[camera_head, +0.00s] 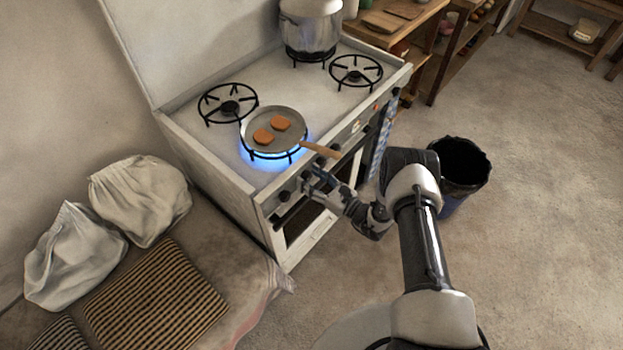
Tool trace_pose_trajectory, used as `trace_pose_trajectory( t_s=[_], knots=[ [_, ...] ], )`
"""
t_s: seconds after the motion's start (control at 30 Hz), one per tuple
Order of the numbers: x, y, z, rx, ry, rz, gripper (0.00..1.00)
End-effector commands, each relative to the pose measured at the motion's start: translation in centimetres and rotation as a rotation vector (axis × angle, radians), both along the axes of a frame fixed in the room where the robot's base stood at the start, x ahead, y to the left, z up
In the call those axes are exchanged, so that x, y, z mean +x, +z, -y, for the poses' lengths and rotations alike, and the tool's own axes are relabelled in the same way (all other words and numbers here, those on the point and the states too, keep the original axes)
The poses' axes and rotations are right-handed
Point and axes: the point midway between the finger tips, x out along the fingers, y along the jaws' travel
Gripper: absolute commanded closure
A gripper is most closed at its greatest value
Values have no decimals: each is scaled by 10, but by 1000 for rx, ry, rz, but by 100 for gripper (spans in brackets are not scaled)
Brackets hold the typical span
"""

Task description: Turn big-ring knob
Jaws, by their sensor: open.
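The white stove (225,165) has a front control panel with several dark knobs. One knob (283,196) shows clearly at the panel's left end; I cannot tell from here which one is the big-ring knob. My gripper (314,180) is open at the left part of the panel, with its fingers close to the knobs and partly hiding the panel there. I cannot tell whether it touches a knob. A blue flame (256,157) burns under the frying pan (287,118) on the front left burner.
The pan holds two brown pieces, and its wooden handle (321,149) sticks out over the front edge, just above my gripper. A big pot (311,28) stands at the back. A dark bin (461,167) is right of my arm. Sacks (140,200) and a woven cushion (155,298) lie at left.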

Motion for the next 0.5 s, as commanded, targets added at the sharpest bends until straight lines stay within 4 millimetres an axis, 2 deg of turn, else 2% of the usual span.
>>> trace_pose_trajectory(
  t_s=[0.17,0.5],
  knots=[
    [0,0,0,0,0,0,48],
    [0,0,0,0,0,0,70]
  ],
)
